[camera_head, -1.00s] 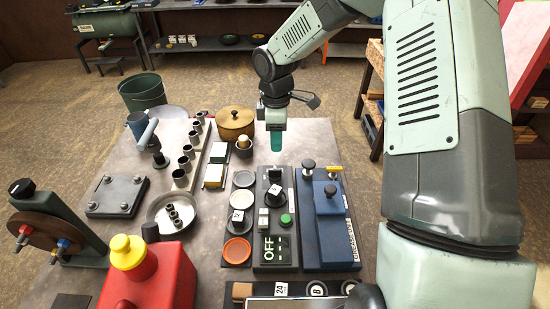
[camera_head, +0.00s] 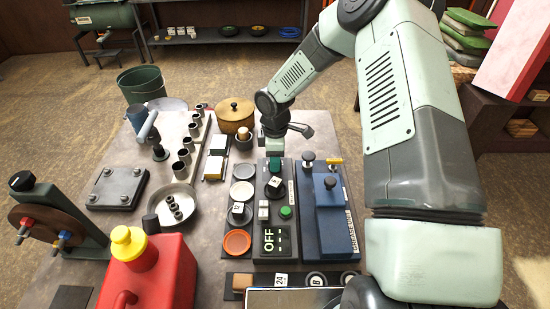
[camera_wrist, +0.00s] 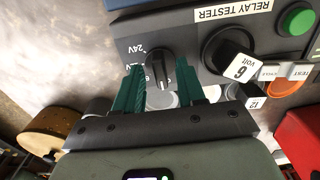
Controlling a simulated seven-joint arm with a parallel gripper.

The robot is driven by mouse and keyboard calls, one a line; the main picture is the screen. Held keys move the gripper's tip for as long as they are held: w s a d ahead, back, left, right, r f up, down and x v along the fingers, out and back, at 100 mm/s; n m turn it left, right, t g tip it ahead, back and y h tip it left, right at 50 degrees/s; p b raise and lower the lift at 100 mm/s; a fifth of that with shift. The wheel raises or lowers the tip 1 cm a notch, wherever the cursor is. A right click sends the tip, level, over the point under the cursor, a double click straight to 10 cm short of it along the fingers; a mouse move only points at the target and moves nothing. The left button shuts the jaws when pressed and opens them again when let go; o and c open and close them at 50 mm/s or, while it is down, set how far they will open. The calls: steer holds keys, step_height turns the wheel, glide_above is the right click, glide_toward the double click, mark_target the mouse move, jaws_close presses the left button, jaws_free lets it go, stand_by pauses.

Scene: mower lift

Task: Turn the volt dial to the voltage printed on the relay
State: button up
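The relay tester (camera_head: 288,251) is a dark panel on the table with a display reading OFF. Its black volt dial (camera_wrist: 158,68) shows in the wrist view, with 24V printed beside it; the other marks are partly hidden and I cannot tell the setting. A relay (camera_wrist: 238,66) printed "6 Volt" sits in the tester's round black socket; it also shows in the head view (camera_head: 273,182). My gripper (camera_wrist: 160,78) is open, its green fingers on either side of the dial; contact is unclear. In the head view my gripper (camera_head: 274,160) hides the dial.
A green button (camera_wrist: 297,19) is near the socket. Another relay marked 12 (camera_wrist: 256,102) sits beside the tester, and a block marked 24 (camera_head: 281,279) lies in front. A blue device (camera_head: 330,222) stands close right; a lidded wooden pot (camera_head: 236,116) stands behind left.

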steer(key=shift+c, duration=0.3)
jaws_close()
steer(key=shift+m, duration=0.3)
steer(key=m, duration=0.4)
steer(key=shift+r, duration=0.1)
steer(key=shift+m, duration=2)
steer(key=shift+o, duration=0.3)
jaws_free()
